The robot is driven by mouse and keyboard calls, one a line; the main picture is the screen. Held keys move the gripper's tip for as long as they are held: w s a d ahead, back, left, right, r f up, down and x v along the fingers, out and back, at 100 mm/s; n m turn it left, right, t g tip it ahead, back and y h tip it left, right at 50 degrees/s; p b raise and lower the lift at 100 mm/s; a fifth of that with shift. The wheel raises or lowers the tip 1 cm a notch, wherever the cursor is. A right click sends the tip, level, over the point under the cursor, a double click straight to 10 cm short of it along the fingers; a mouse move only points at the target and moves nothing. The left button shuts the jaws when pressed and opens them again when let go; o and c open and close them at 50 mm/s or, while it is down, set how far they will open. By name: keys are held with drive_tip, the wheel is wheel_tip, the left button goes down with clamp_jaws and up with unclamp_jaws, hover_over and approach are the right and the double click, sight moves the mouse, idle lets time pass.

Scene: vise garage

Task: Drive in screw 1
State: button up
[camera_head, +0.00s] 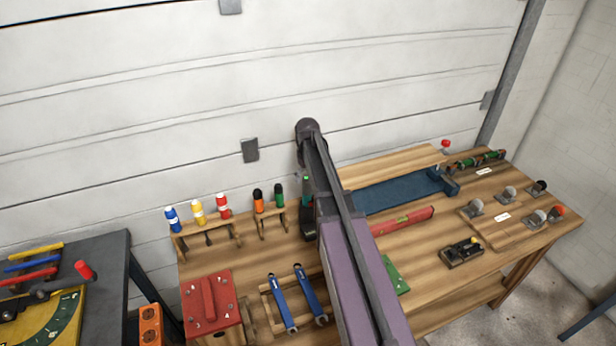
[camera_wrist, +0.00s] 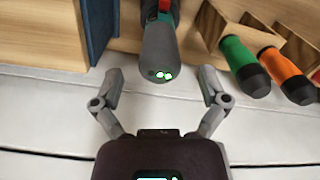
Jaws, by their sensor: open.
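A red block (camera_head: 228,318) with a raised bar and several small numbered screws sits at the front left of the wooden bench; I cannot tell which screw is number 1. A dark upright tool (camera_head: 306,222) with a green top stands at the back of the bench, partly behind my arm. In the wrist view a grey rounded tool end (camera_wrist: 158,52) with small lights, and red and green parts beyond it, lies between my fingers. My gripper (camera_wrist: 161,74) is open, with a gap on both sides of that tool. In the head view my arm hides the gripper.
Orange (camera_head: 258,201) and green (camera_head: 279,195) screwdrivers stand in a rack left of the upright tool. Blue, yellow and red ones stand farther left. Two blue wrenches (camera_head: 283,303) lie near the front. A blue vise-like fixture (camera_head: 400,192) and red level (camera_head: 405,220) are on the right.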

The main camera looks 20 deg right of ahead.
sight(307, 185)
drive_tip(key=shift+f+b, duration=1.7)
drive_tip(key=shift+f, duration=0.3)
clamp_jaws()
drive_tip(key=c, duration=0.7)
unclamp_jaws()
drive_tip(key=c, duration=0.6)
drive_tip(key=shift+o, duration=0.2)
drive_tip(key=shift+r, duration=0.1)
drive_tip(key=shift+r, duration=0.15)
